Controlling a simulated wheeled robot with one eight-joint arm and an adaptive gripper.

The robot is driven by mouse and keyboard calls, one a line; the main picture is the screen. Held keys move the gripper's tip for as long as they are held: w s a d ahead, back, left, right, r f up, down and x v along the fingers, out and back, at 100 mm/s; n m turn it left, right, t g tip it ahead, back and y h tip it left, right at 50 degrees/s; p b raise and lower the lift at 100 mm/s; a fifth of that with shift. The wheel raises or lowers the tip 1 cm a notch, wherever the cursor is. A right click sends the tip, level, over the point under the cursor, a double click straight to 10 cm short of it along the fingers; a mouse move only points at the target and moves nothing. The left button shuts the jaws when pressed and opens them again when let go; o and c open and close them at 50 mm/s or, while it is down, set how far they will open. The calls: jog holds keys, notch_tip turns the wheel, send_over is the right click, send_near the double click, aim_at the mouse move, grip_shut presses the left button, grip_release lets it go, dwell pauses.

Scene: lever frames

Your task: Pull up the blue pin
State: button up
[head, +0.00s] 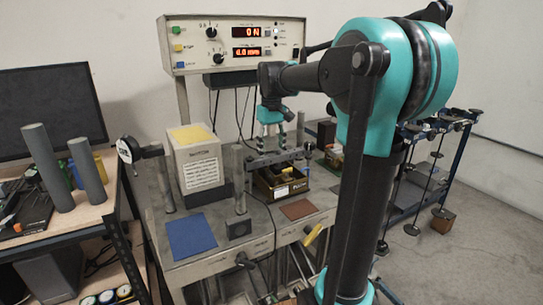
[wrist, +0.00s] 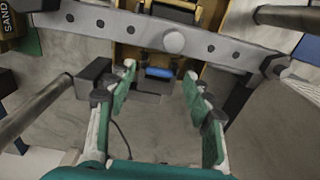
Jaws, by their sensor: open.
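I cannot make out the blue piece in the head view. My gripper (wrist: 160,78) is open, with its green-padded fingers on either side of the blue piece in the picture. No contact is visible, and the depth between them is unclear.
Grey posts (head: 239,180) stand around the bar. A box with a paper label (head: 203,172) and a brown tray (head: 283,190) are close to my gripper. A blue mat (head: 191,236) and a brown mat (head: 298,209) lie flat on the bench front. A control panel (head: 233,45) stands behind.

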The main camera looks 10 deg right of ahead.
jog(key=shift+f, duration=0.95)
grip_shut()
